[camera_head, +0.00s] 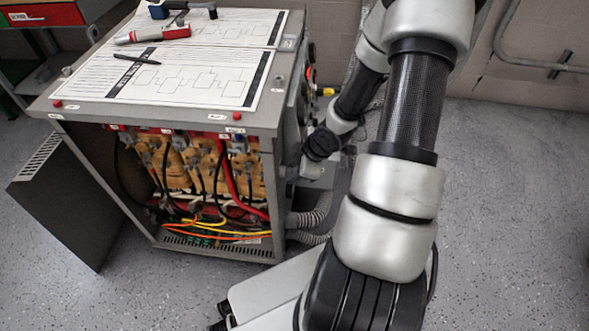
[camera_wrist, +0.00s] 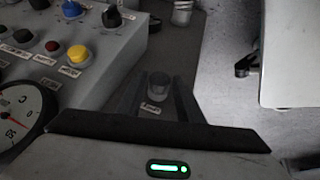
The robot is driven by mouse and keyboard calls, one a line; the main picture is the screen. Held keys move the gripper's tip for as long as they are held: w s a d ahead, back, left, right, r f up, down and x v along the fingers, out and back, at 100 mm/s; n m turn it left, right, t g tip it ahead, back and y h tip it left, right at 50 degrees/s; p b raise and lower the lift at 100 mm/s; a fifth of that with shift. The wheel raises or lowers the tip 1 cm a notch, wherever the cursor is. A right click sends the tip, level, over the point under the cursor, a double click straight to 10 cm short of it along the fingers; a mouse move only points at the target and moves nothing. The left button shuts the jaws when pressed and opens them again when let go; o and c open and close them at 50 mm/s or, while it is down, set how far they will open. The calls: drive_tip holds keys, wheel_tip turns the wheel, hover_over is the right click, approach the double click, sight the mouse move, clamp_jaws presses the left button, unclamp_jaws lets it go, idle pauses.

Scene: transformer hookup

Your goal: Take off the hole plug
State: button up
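A small grey cylindrical piece that looks like the hole plug (camera_wrist: 158,84) stands out from the dark grey cabinet side in the wrist view. A small white label (camera_wrist: 151,109) sits just below it. My gripper (camera_wrist: 157,92) points at that side, its two dark fingers apart, one on each side of the plug. The fingers look clear of it, though the dark picture makes the gap hard to judge. In the head view, my wrist (camera_head: 322,145) is beside the cabinet's right side; the plug and fingertips are hidden there.
The open-fronted transformer cabinet (camera_head: 165,105) shows coils and coloured cables. Papers, a pen and a red-grey tool (camera_head: 153,33) lie on top. A removed panel (camera_head: 65,200) leans at left. Buttons (camera_wrist: 77,55) and a dial gauge (camera_wrist: 22,112) sit near my gripper. Corrugated conduits (camera_head: 308,212) run below.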

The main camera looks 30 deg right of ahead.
clamp_jaws()
drive_tip(key=shift+s+d, duration=0.1)
drive_tip(key=shift+d, duration=0.1)
drive_tip(key=shift+s+d+p, duration=0.2)
drive_tip(key=shift+d+p, duration=0.05)
drive_tip(key=shift+p, duration=0.1)
drive_tip(key=shift+s+d+p, duration=0.45)
drive_tip(key=shift+d+p, duration=0.05)
drive_tip(key=shift+d, duration=0.2)
drive_tip(key=shift+s+d+p, duration=0.7)
drive_tip(key=shift+d+p, duration=0.15)
drive_tip(key=shift+d, duration=0.15)
drive_tip(key=shift+s+d+p, duration=0.65)
drive_tip(key=shift+d+p, duration=0.2)
drive_tip(key=shift+d, duration=0.15)
